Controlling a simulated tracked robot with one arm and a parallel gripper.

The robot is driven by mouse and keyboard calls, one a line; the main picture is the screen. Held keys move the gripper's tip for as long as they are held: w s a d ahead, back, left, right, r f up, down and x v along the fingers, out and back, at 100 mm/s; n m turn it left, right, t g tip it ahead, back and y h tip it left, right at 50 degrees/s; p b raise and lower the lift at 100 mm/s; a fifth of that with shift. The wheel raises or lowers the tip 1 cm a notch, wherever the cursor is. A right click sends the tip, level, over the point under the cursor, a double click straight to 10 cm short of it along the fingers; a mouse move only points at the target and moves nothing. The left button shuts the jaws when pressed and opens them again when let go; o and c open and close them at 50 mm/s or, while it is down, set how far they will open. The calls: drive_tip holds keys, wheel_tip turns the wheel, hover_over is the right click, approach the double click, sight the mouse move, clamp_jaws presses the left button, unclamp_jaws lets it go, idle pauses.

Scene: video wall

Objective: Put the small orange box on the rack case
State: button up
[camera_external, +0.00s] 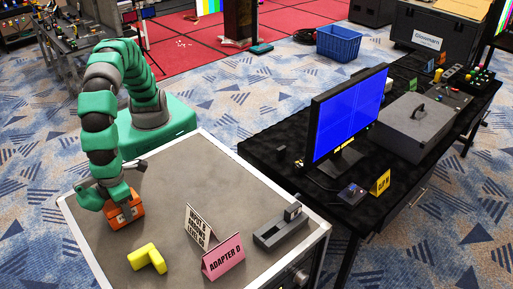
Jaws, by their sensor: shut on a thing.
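The small orange box (124,214) is at the left side of the rack case's grey top (180,190), below my gripper (119,199). My gripper points down and is shut on the orange box, gripping its upper part. The box is at or very close to the case top; I cannot tell whether it touches it. The fingers partly cover the box's top.
A yellow L-shaped block (147,258), a pink "ADAPTER D" card (223,258), a white text card (198,227) and a grey device (280,229) stand on the case. The top's middle is clear. A black table (270,160) with a monitor (345,115) is to the right.

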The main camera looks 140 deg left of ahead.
drive_tip(key=o, duration=1.1)
drive_tip(key=shift+o, duration=0.2)
wheel_tip(320, 180, up, 12)
drive_tip(key=shift+r+b, duration=0.1)
drive_tip(key=shift+b, duration=0.5)
